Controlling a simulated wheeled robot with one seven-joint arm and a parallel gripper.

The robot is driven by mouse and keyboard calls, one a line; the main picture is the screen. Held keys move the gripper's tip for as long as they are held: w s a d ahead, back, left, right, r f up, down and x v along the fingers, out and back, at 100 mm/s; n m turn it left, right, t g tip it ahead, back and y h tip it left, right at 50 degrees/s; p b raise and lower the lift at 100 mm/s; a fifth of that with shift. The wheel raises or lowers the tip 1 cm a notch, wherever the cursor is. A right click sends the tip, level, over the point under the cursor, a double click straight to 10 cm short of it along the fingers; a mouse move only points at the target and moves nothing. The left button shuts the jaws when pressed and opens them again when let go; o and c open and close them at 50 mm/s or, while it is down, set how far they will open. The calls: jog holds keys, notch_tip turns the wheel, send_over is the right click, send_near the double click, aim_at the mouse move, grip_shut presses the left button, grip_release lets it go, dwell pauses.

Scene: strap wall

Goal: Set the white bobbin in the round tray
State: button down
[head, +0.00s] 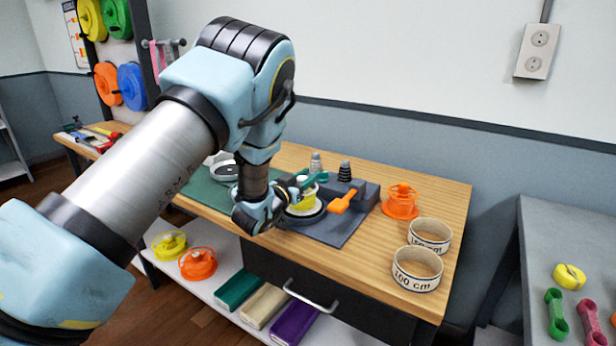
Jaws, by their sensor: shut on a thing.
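My gripper (284,207) is low over the workbench, at the left side of the dark grey mat. It is shut on a small pale thing, which seems to be the white bobbin (307,204); the hand and nearby things hide much of it. Yellow shows just above it. A dark round dish with a pale rim (303,219), which seems to be the round tray, lies close under the fingertips. I cannot tell whether the bobbin touches it.
An orange spool (401,202) and two round bands (417,269) stand to the right. A white device (223,172) lies on the green mat.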

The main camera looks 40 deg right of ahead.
jog(key=shift+f+b, duration=0.5)
jog(key=c, duration=0.5)
grip_release()
jog(key=shift+c, duration=0.2)
jog(key=shift+r, duration=0.1)
jog(key=shift+r+p, duration=0.6)
jog(key=shift+p, duration=0.25)
jog(key=b+v, duration=0.4)
jog(key=v, duration=0.8)
jog(key=shift+b, duration=0.4)
jog(key=shift+f, duration=0.1)
